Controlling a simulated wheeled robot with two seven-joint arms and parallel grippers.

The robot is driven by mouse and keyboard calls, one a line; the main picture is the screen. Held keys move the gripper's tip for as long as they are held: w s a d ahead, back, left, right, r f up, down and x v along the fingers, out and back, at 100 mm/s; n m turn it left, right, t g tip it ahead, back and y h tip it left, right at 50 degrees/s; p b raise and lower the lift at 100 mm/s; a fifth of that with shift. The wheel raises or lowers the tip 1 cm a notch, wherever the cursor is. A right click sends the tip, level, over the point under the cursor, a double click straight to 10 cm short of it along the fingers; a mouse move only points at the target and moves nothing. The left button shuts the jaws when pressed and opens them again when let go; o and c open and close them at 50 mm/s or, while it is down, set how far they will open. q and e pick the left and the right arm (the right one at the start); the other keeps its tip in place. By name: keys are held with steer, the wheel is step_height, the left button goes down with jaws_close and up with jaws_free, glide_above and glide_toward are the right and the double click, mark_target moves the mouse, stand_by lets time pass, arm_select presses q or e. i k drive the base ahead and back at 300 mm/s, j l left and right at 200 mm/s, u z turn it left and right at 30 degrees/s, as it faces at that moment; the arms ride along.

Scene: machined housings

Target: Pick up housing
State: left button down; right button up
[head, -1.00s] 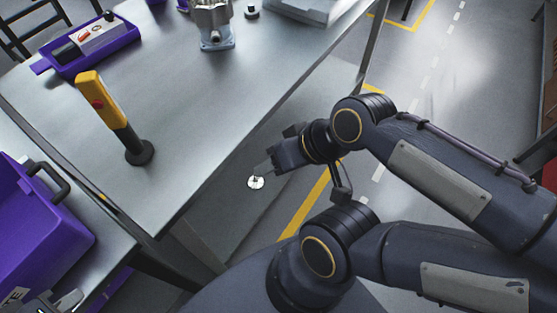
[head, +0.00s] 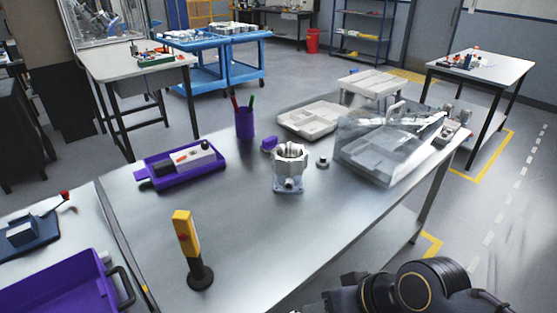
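The housing (head: 289,168) is a silver machined metal part with a round, open, notched top and a square flanged base. It stands upright on the metal worktable (head: 250,245), near the table's middle in the head view. Nothing touches it. Part of my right arm shows at the bottom right, near the table's front edge, well apart from the housing. The fingers of my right gripper are cut off by the bottom of the picture. My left gripper is not in the picture.
A yellow-and-black post (head: 187,250) stands on the table's near left. A purple tray (head: 181,170) and a purple pen cup (head: 245,123) are behind it. A small dark knob (head: 323,161) and a clear cover (head: 385,145) are right of the housing. The table before the housing is clear.

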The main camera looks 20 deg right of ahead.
mark_target(289, 161)
steer(key=l+u, duration=0.35)
steer(key=l, duration=0.25)
steer(key=l+u, duration=0.35)
steer(key=l, duration=0.3)
steer(key=l+u, duration=0.35)
steer(key=l, duration=0.25)
